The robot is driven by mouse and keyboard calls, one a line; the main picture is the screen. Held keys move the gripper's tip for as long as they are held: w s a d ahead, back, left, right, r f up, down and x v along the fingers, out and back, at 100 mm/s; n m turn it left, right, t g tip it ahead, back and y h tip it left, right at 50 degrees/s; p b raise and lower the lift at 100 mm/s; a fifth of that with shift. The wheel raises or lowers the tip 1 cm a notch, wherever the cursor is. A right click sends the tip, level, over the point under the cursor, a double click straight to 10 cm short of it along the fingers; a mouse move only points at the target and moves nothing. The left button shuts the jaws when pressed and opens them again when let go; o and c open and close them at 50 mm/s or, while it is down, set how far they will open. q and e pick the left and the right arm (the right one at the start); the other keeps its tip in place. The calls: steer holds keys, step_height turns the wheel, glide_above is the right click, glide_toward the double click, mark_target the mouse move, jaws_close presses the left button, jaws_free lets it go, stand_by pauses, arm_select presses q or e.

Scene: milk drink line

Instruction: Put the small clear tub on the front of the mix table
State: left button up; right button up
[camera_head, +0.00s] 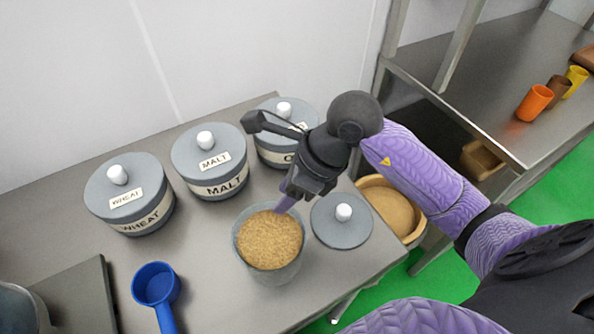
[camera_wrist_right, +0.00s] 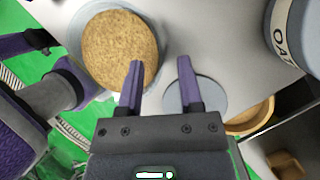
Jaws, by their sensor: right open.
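The small clear tub (camera_head: 268,272) stands upright near the front edge of the grey table, filled with golden-brown grain. In the right wrist view the tub (camera_wrist_right: 74,72) is at the upper left. My right gripper (camera_head: 284,203) reaches down at the tub's back right rim; its jaws (camera_wrist_right: 160,85) are open. In the wrist view one purple finger overlaps the grain and the other is outside the tub, over the gap beside the lid. I cannot tell whether the fingers touch the wall. My left gripper is not seen.
A grey lid (camera_head: 340,234) lies right of the tub. Lidded WHEAT (camera_head: 130,205), MALT (camera_head: 210,165) and third (camera_head: 270,150) canisters stand behind. A blue scoop (camera_head: 155,284) lies left. A wooden bowl (camera_head: 395,208) is beyond the right edge. A steel table (camera_head: 470,90) holds cups.

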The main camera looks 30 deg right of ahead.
steer(key=p+v, duration=0.1)
steer(key=v, duration=0.7)
stand_by(1.0)
